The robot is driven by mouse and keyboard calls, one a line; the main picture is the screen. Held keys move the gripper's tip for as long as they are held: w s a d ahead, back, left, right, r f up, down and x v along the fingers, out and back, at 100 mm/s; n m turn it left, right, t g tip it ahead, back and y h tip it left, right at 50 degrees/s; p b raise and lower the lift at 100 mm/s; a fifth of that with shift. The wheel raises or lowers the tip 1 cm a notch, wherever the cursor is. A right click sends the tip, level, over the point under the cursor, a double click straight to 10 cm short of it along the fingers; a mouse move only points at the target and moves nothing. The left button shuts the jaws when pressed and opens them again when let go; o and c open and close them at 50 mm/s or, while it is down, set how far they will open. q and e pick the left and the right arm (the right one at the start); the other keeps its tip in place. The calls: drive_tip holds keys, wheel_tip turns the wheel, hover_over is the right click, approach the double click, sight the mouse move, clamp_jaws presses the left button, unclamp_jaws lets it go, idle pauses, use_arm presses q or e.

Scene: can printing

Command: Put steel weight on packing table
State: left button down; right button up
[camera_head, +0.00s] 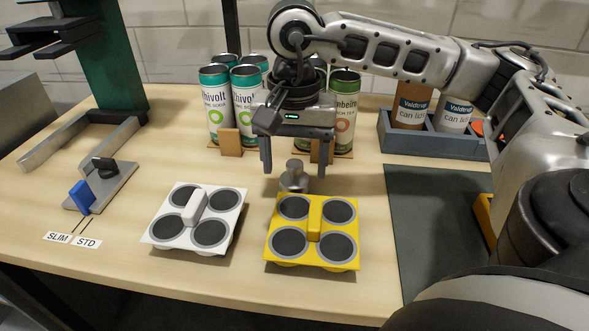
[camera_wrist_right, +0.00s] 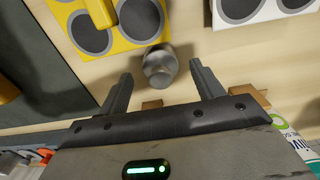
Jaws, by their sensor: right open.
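The steel weight (camera_head: 294,180) is a small grey metal knobbed cylinder standing upright on the light wooden table (camera_head: 130,270), just behind the yellow four-can carrier. My right gripper (camera_head: 294,168) is open, pointing down, with a finger on either side of the weight's top in the head view. In the right wrist view the weight (camera_wrist_right: 160,66) lies between and slightly beyond the open fingertips (camera_wrist_right: 162,72), with gaps on both sides. I cannot tell how far above the table the fingertips are. My left gripper does not show.
The yellow carrier (camera_head: 313,212) and white carrier (camera_head: 194,202) sit in front. Printed cans (camera_head: 215,100) stand behind the gripper. A blue-grey bin (camera_head: 440,140) and dark mat (camera_head: 425,190) are right; a fixture with a blue block (camera_head: 81,196) is left.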

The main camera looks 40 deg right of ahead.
sight(294, 164)
wheel_tip(294, 164, up, 9)
drive_tip(key=shift+r+p, duration=0.15)
drive_tip(key=shift+p, duration=0.25)
idle(0.4)
